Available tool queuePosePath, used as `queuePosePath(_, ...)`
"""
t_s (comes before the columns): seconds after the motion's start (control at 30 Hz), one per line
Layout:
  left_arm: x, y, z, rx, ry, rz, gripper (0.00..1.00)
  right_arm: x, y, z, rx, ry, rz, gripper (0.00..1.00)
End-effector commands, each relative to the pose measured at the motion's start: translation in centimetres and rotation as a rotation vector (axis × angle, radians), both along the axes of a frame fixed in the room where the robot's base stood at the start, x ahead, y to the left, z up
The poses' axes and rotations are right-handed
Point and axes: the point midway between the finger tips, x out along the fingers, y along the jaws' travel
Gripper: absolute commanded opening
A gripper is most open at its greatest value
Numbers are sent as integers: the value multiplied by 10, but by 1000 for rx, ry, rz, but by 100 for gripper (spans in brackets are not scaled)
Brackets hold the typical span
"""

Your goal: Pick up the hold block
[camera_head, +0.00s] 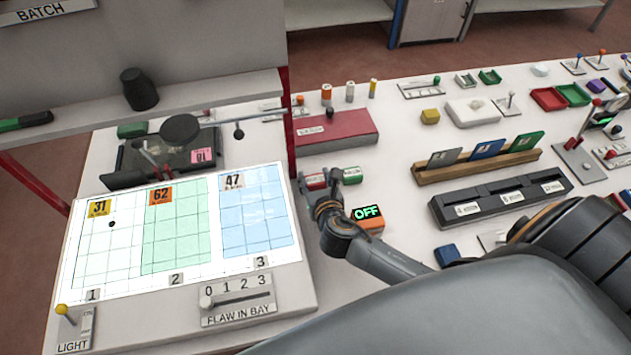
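No block's label can be read clearly as "hold". A small red block with a pale label (315,182) lies on the white table just right of the lit panel. A small green block (352,175) lies close to its right. My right gripper (337,178) reaches in from the lower right, and its dark fingertips are at the gap between these two blocks. The fingers partly cover the red block. I cannot tell whether they touch it or how far they are open. My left gripper is not in view.
An orange box reading OFF (368,217) stands right beside my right wrist. A red case (345,128) lies behind the blocks. The lit panel (120,275) is at left, below a grey shelf (215,92). A wooden rack (480,168) and a black slotted holder (470,212) are at right.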

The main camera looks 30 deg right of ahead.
Motion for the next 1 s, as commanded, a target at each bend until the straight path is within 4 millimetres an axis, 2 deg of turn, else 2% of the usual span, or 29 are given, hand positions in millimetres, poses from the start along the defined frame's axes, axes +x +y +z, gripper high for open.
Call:
queuePosePath(0.3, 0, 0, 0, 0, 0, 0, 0, 0, 0, 0, 0, 1, 0, 17)
queuePosePath(0.47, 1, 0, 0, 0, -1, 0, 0, 0, 0, 7, -1, -2, -1, 17)
queuePosePath(0.67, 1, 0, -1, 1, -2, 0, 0, 1, 0, 33, -1, -5, 1, 17)
queuePosePath(0.87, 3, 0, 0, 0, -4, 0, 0, -26, 13, 66, 3, -4, 3, 17)
queuePosePath(1.0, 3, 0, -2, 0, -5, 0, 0, -52, 26, 94, 5, 0, 3, 17)
